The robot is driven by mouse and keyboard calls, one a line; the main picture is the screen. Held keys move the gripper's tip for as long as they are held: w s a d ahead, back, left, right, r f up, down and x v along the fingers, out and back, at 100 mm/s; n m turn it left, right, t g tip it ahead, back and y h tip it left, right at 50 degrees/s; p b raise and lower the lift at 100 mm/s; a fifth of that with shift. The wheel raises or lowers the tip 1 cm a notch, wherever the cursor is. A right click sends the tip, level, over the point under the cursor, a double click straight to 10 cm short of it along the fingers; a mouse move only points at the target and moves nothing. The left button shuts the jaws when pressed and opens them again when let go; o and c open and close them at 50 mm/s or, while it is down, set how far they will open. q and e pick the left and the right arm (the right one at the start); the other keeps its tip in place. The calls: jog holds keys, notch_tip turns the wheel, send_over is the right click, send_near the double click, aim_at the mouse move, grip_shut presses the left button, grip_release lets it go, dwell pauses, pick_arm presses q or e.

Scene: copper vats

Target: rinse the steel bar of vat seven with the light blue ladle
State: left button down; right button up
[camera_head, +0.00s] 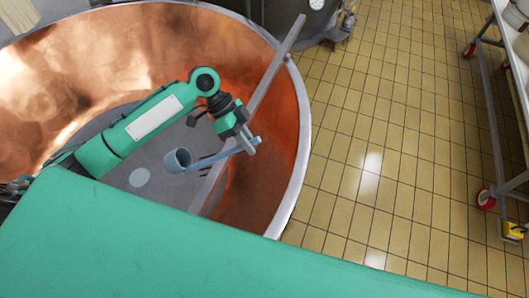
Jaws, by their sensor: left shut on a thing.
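The copper vat (50,70) fills the left of the head view, with a pale metal rim. A steel bar (276,68) runs aslant from the rim at upper right down across the vat; its middle is partly hidden by my gripper. My left gripper (249,146) is over the vat, beside the bar, shut on the handle of the light blue ladle (215,158). The ladle's cup (178,160) hangs to the left of the gripper, above the grey vat floor. I cannot tell what is in the cup. My right gripper is not in view.
A yellow tiled floor (400,130) lies open to the right of the vat. A wheeled metal trolley (491,95) stands at the right edge. Another steel vessel (300,20) stands at the top. A pale round spot (140,177) shows on the vat's bottom.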

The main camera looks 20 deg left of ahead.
pick_arm(q)
jog(key=s+a+r+m+h+b, duration=0.1)
jog(key=a+r+h, duration=0.4)
jog(key=r, duration=0.5)
jog(key=s+a+r+m+t+h, duration=0.1)
jog(key=s+a+r+h, duration=0.3)
jog(key=a+r, duration=0.6)
jog(key=shift+r+m+h+b, duration=0.35)
jog(key=shift+m+h+b, duration=0.05)
jog(key=shift+m+h, duration=0.2)
jog(key=shift+d, duration=0.1)
